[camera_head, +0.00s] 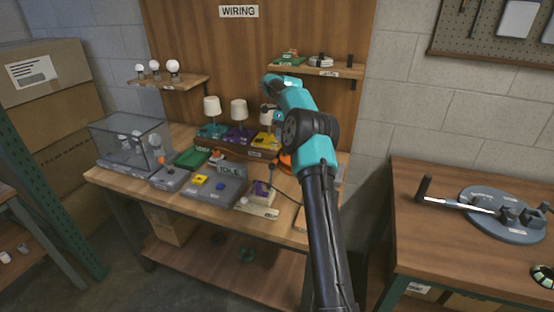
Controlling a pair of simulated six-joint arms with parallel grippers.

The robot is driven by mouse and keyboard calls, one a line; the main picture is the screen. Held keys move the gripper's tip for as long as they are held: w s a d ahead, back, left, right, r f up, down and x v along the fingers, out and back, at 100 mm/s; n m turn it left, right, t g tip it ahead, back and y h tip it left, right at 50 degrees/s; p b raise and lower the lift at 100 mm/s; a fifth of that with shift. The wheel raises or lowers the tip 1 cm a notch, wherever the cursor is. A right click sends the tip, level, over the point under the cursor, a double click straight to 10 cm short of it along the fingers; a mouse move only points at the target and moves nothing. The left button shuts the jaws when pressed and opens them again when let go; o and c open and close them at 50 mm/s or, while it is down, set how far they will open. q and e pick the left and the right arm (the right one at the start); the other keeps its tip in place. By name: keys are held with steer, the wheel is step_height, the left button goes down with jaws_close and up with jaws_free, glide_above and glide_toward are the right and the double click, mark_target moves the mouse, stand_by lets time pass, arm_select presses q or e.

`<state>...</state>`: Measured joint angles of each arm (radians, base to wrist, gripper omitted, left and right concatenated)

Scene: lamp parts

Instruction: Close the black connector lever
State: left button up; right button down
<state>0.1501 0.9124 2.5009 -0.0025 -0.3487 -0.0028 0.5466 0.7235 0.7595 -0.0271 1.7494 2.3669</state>
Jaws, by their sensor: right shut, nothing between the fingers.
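A small upright black lever (271,174) with a dark knob stands at a purple connector block (261,188) on a pale base (257,211), near the front right of the wiring bench. It looks raised; the joint at its foot is too small to make out. My right arm reaches in from below, and its links cross the bench's right side. My right gripper (266,108) is partly hidden by its own arm, shut and empty, by the rear lamps. It is above and behind the lever, apart from it. My left gripper is not in view.
Several lamps stand on coloured bases, including a purple one (240,134). A grey tray (215,190) holds yellow and blue pieces beside the connector. A clear box (130,140) stands at left. A thin cable runs right from the connector. A round grey plate (490,226) lies on the right table.

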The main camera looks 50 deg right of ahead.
glide_toward(271, 175)
steer(key=f, duration=0.1)
steer(key=d+f, duration=0.1)
steer(key=f, duration=0.2)
steer(key=shift+w+d+f, duration=0.15)
steer(key=shift+w+f, duration=0.15)
steer(key=shift+s, duration=0.1)
